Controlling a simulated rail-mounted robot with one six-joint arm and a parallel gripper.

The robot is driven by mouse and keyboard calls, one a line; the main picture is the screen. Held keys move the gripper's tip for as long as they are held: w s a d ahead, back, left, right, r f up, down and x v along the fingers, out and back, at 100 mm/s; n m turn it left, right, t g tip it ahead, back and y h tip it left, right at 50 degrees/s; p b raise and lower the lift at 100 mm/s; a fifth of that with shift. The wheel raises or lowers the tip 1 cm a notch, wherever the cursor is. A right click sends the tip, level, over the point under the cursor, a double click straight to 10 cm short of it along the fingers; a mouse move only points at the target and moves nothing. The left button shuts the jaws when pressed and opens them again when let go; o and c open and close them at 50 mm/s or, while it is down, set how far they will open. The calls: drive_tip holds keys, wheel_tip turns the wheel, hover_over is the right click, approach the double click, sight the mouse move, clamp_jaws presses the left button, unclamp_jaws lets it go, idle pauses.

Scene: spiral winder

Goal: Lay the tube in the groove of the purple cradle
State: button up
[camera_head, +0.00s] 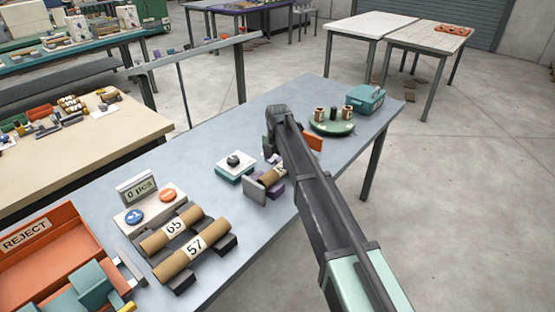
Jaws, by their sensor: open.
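A brown cardboard tube (268,179) with a white label lies at the purple cradle (274,192) near the middle of the table. My arm crosses in front and hides the tube's right part, so I cannot tell how fully it sits in the groove. My gripper (269,149) is open, just beyond the tube at the far end of my arm; its fingertips are partly hidden. Two more brown tubes, marked 65 (170,231) and 57 (192,250), lie side by side on dark supports at the front left.
A grey upright plate (255,191) stands at the cradle's left, and an orange piece (313,142) shows beyond my arm. A white-topped button box (235,162), a counter sign (137,188), an orange reject bin (45,238), a green round tray (332,128) and a teal box (365,99) stand around.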

sight(278, 168)
wheel_tip(278, 168, up, 7)
drive_tip(key=p, duration=0.4)
drive_tip(key=shift+p, duration=0.4)
drive_tip(key=shift+f, duration=0.1)
drive_tip(key=s+d+m, duration=1.1)
drive_tip(key=s+m, duration=0.3)
drive_tip(key=s, duration=0.2)
drive_tip(key=s+d+m, duration=1.2)
drive_tip(key=s+m, duration=0.2)
drive_tip(key=s, duration=0.3)
drive_tip(key=shift+s+m, duration=0.2)
drive_tip(key=shift+m, duration=0.2)
